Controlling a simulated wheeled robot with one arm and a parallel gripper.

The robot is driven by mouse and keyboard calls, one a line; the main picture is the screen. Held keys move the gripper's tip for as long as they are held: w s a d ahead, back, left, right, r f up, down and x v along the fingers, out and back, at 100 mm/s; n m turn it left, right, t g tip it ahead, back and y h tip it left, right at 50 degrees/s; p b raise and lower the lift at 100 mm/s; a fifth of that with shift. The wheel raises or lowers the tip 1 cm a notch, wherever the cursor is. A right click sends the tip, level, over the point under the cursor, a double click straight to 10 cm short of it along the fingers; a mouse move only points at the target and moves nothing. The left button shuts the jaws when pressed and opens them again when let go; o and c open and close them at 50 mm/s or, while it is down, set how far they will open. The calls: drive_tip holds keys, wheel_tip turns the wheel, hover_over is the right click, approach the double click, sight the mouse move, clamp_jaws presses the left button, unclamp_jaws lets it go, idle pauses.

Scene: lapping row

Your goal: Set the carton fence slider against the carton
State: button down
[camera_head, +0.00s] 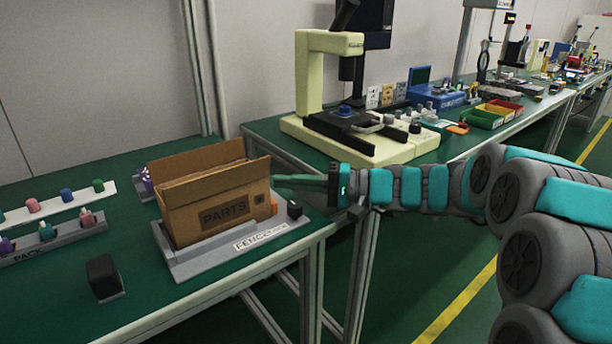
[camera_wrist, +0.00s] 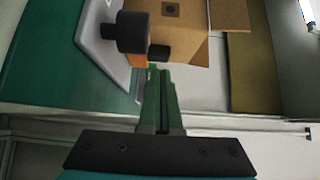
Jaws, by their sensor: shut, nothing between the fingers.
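An open cardboard carton (camera_head: 222,200) marked PARTS stands upright in a grey fence tray (camera_head: 195,262) labelled FENCE; its side shows in the wrist view (camera_wrist: 190,45). An orange piece (camera_head: 274,207), apparently part of the fence slider, shows at the carton's right end, with a black knob (camera_head: 294,210) to its right. In the wrist view the black knob (camera_wrist: 132,32) is up close, left of my fingers. I cannot tell whether the slider touches the carton. My gripper (camera_head: 278,181) is shut and empty, with its tips close to the carton's right end, above the knob; its fingers also show in the wrist view (camera_wrist: 160,72).
A black block (camera_head: 103,277) stands on the green bench in front. A rack marked PACK (camera_head: 60,244) with small bottles is at the left. A cream microscope-like machine (camera_head: 330,125) stands behind my arm. Bare bench lies left of the tray.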

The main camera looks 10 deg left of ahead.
drive_tip(key=shift+s+a+r, duration=0.1)
drive_tip(key=shift+s+a, duration=0.15)
drive_tip(key=shift+s, duration=0.05)
drive_tip(key=shift+s+a, duration=0.1)
drive_tip(key=shift+s+a+f+b, duration=0.2)
drive_tip(key=shift+s+a+b, duration=0.25)
drive_tip(key=shift+b, duration=0.5)
drive_tip(key=shift+r, duration=0.1)
drive_tip(key=shift+d, duration=0.1)
